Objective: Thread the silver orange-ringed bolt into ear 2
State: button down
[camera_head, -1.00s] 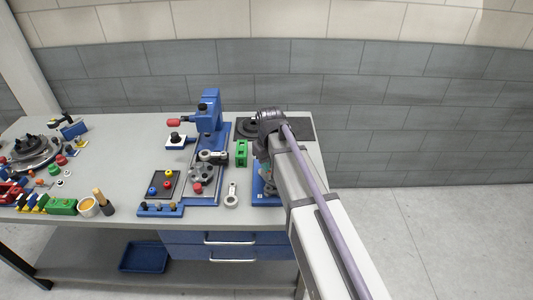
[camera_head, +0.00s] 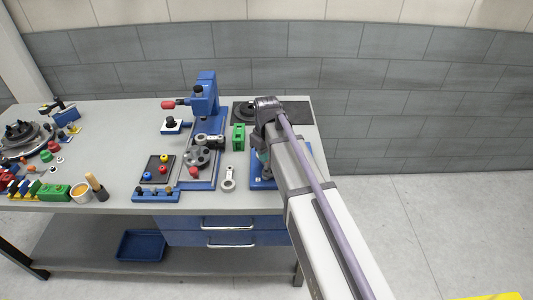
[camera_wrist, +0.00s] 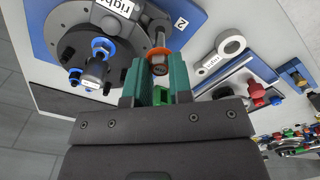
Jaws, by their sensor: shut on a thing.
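In the wrist view, my gripper (camera_wrist: 156,75) has its teal fingers closed around a bolt with an orange ring (camera_wrist: 158,58). The bolt sits at the fingertips, beside the rim of a round grey part (camera_wrist: 62,28) on a blue plate (camera_wrist: 190,12). A "2" label (camera_wrist: 181,22) is on the plate just beyond the bolt. I cannot tell whether the bolt is in the ear; its lower end is hidden. A blue-ringed bolt (camera_wrist: 101,47) stands on the grey part to the left. In the head view, my arm hides the gripper and most of the blue fixture (camera_head: 258,184).
A grey ring-ended link (camera_head: 228,180) lies left of the fixture, with a green block (camera_head: 238,137) behind it. A blue press (camera_head: 205,95) and a small-parts tray (camera_head: 157,168) stand farther left. A dark plate with a disc (camera_head: 243,108) is at the back.

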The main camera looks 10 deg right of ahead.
jog(key=shift+n, duration=2.2)
jog(key=n, duration=1)
jog(key=shift+n, duration=1.9)
jog(key=n, duration=0.3)
jog(key=shift+n, duration=0.3)
jog(key=n, duration=0.6)
jog(key=shift+n, duration=0.4)
